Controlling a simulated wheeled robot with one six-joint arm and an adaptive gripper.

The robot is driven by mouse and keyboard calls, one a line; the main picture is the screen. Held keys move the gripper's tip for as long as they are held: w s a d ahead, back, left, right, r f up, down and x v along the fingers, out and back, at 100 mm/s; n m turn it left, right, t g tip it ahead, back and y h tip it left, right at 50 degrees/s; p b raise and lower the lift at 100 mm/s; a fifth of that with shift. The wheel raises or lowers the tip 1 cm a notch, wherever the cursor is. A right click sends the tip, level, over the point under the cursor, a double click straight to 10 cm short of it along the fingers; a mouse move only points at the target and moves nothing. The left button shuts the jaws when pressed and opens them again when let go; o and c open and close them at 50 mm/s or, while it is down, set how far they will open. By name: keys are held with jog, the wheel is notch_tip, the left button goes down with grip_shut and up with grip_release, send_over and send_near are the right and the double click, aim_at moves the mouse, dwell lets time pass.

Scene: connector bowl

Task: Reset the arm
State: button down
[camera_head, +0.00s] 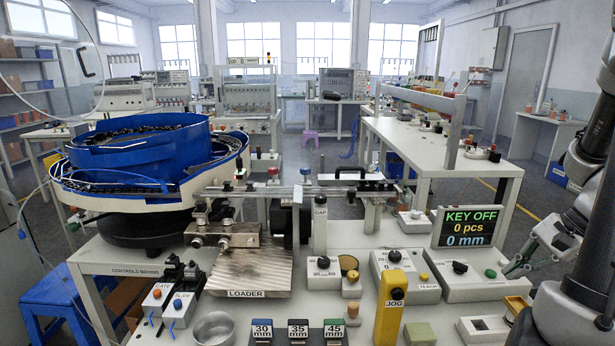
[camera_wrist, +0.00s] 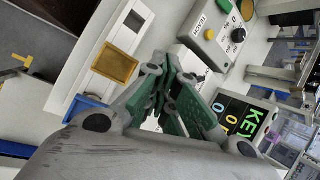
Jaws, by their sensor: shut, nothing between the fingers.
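My gripper (camera_head: 514,268) is at the right side of the head view, above the right end of the bench. Its fingers point left and slightly down, near the control box below the display. In the wrist view the gripper (camera_wrist: 172,82) shows its green finger pads close together, with nothing between them. The arm is folded at the right edge of the head view, and part of it is cut off.
The display (camera_head: 466,227) reads KEY OFF, 0 pcs, 0 mm. A blue bowl feeder (camera_head: 140,150) stands at the left. A yellow JOG pendant (camera_head: 389,310), a metal bowl (camera_head: 214,328) and the loader plate (camera_head: 250,270) are on the bench.

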jog(key=s+a+r+n+h, duration=0.2)
jog(key=s+a+r+n, duration=0.2)
jog(key=a+r+n, duration=0.2)
jog(key=s+a+r+n+t+h, duration=0.1)
jog(key=s+a+r+n+h, duration=0.2)
jog(key=a+r+n, duration=0.3)
notch_tip(320, 180, up, 4)
jog(key=shift+s+a+n, duration=0.2)
jog(key=shift+s+n, duration=0.3)
jog(key=shift+n, duration=0.7)
